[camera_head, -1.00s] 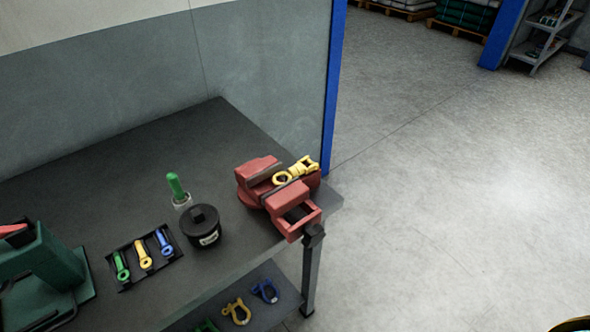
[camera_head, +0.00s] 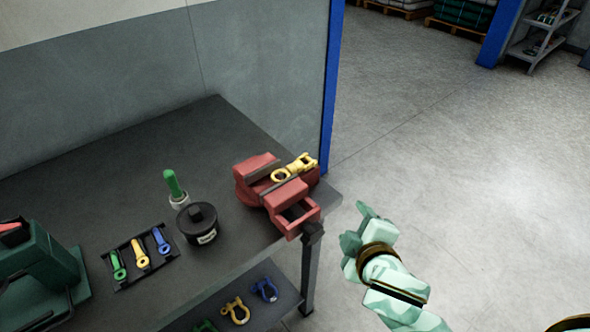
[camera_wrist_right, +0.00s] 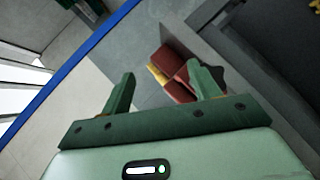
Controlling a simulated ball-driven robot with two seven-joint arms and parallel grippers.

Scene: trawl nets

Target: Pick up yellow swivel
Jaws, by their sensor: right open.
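The yellow swivel (camera_head: 294,168) rests at the red vise (camera_head: 258,169), lying across the top of its jaws near the right corner of the workbench. My right gripper (camera_head: 362,222) is open and empty, to the right of the vise and off the bench's edge. In the right wrist view, the gripper's two green fingers (camera_wrist_right: 159,88) are apart. Beyond them the red vise (camera_wrist_right: 172,58) and part of the yellow swivel (camera_wrist_right: 157,74) show, partly hidden by the right-hand finger. My left gripper does not show.
Several shackles (camera_head: 236,310) lie on the lower shelf. Open floor (camera_head: 460,180) lies to the right.

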